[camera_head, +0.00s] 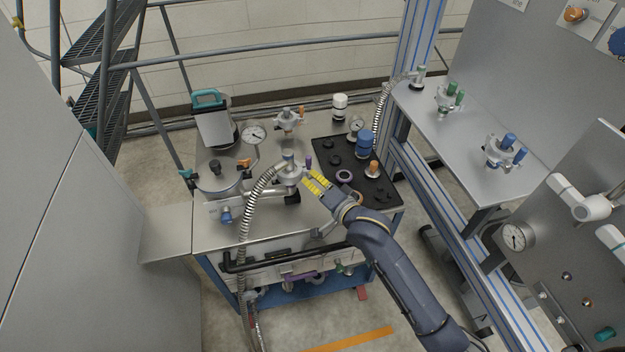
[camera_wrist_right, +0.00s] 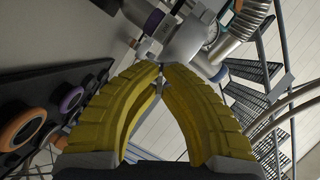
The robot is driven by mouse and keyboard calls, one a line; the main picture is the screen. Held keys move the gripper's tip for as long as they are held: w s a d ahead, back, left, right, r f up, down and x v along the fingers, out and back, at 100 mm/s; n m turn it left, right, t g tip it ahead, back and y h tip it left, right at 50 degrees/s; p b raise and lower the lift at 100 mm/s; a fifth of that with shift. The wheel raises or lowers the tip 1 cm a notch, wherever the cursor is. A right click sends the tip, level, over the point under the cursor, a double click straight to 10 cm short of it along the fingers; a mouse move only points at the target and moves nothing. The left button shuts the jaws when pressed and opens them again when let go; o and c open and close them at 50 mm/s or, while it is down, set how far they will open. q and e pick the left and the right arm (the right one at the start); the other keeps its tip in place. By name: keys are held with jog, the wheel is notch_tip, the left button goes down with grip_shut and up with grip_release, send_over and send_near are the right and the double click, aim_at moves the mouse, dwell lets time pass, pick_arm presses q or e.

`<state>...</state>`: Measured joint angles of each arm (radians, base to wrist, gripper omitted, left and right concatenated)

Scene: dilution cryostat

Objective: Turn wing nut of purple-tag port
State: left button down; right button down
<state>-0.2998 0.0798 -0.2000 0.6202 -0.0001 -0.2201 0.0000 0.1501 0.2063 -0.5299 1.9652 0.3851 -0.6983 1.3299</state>
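The port with the purple tag (camera_head: 308,160) is a metal fitting (camera_head: 290,174) on top of the steel cart, with a corrugated hose joined to it. In the right wrist view the purple part (camera_wrist_right: 153,21) and the metal clamp body (camera_wrist_right: 187,42) are just beyond my fingertips. A small pale metal piece (camera_wrist_right: 149,48), perhaps the wing nut, is right at the tips. My right gripper (camera_head: 306,178), with yellow ribbed fingers, has its tips (camera_wrist_right: 161,68) drawn together beside the fitting. Whether anything is between them is hidden. My left gripper is not in view.
A black mat (camera_head: 326,151) with several dark caps and a purple ring (camera_head: 344,176) lies right of the port. The corrugated hose (camera_head: 247,205) hangs over the cart's front left. Gauges and other valves stand nearby.

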jog(key=shift+r+n, duration=0.1)
jog(key=shift+n, duration=0.4)
jog(key=c, duration=1.6)
grip_release()
jog(key=v, duration=1.2)
jog(key=shift+a+r, duration=0.1)
jog(key=shift+r, duration=0.05)
jog(key=shift+o, duration=0.3)
